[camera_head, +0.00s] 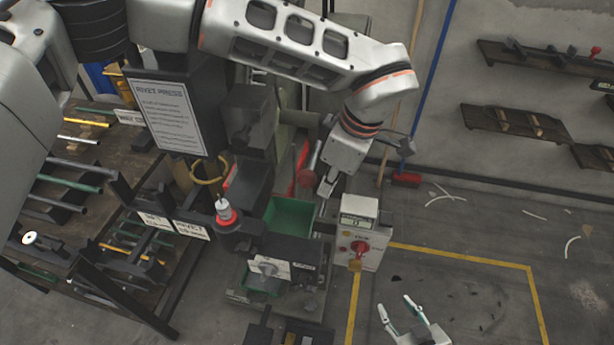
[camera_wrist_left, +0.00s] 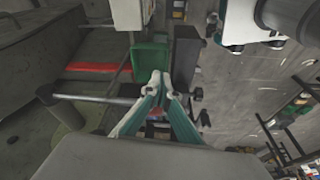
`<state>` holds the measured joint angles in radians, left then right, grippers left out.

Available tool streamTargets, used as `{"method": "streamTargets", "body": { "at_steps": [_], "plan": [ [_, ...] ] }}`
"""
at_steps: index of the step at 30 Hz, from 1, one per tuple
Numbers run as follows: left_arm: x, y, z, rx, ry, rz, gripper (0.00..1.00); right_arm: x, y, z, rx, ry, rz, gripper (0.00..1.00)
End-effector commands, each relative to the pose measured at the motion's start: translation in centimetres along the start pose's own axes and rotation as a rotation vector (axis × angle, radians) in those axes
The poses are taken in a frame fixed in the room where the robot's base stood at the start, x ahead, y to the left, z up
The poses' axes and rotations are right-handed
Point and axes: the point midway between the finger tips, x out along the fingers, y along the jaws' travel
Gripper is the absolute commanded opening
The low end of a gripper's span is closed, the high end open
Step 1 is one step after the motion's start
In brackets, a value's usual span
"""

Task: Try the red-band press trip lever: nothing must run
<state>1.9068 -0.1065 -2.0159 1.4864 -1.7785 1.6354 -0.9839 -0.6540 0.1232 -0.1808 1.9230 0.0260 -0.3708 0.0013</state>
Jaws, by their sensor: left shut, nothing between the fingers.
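The press (camera_head: 250,130) with red parts stands left of centre in the head view, with a green bin (camera_head: 290,218) at its front. A red lever-like part (camera_head: 302,165) stands beside it, close to my left gripper (camera_head: 326,190). In the wrist view, the left gripper (camera_wrist_left: 160,82) is shut with its fingertips together and nothing between them. A grey bar (camera_wrist_left: 90,98) runs sideways close by; I cannot tell whether the fingers touch it. A red strip (camera_wrist_left: 95,68) lies beyond. My right gripper (camera_head: 396,305) is open and empty at the lower right.
A rack with rods (camera_head: 70,180) fills the left. Wall shelves (camera_head: 515,122) hang at right. Floor inside the yellow line (camera_head: 460,255) is mostly clear, with small scraps.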

Motion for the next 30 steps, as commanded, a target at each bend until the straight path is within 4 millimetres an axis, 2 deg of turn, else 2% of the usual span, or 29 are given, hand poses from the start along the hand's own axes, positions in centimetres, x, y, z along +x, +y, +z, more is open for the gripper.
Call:
{"method": "streamTargets", "body": {
  "at_steps": [5,18,24,30],
  "plan": [
    [-1.0,0.1,-0.3,-0.002,0.001,0.002,0.00,0.0,0.0,0.0,0.000,-0.001,0.000,0.40],
    [-8.2,0.1,-2.1,-0.002,0.001,0.003,0.00,0.0,0.0,0.0,-0.001,0.000,0.000,0.40],
    [-9.6,0.0,-2.5,-0.001,0.000,0.001,0.00,0.0,0.0,0.0,-0.001,0.000,0.000,0.40],
    [-9.7,0.0,-2.5,0.000,-0.001,0.000,0.00,0.0,0.0,0.0,-0.001,0.000,-0.001,0.40]
  ]
}}
